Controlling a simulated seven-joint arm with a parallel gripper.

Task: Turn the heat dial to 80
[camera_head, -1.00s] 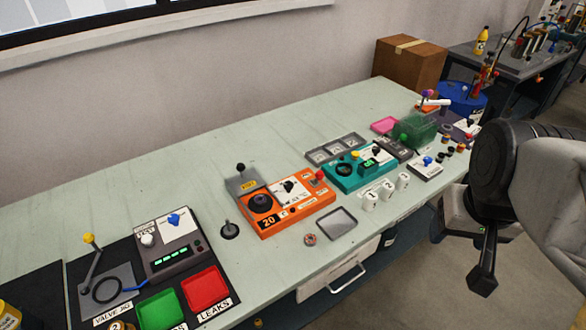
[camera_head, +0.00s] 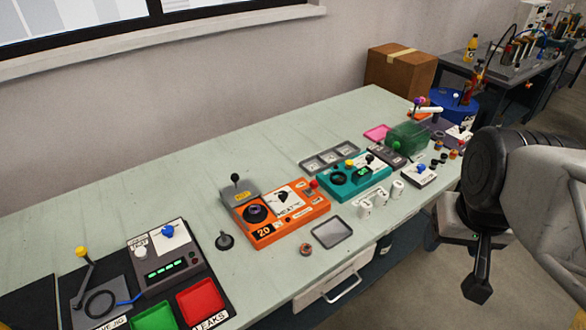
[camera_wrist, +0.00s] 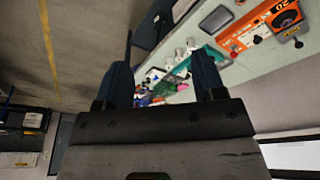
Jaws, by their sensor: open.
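The orange station (camera_head: 312,217) stands on the bench, marked 20 at its front left corner. Its heat dial (camera_head: 283,197) is a small black pointer knob on a white plate lettered HEAT. The scale is too small to read, so I cannot tell the dial's setting. A larger dark round knob (camera_head: 255,213) sits to its left. My gripper (camera_head: 478,285) hangs off the bench's front edge at the right, well apart from the station. In the wrist view my gripper (camera_wrist: 163,80) is open with nothing between its fingers; the orange station (camera_wrist: 262,30) shows at upper right.
A black lever (camera_head: 235,180) stands upright behind the orange station. A teal station (camera_head: 350,186), white cups (camera_head: 381,198) and a grey tray (camera_head: 332,232) lie to its right and front. The bench's rear is clear.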

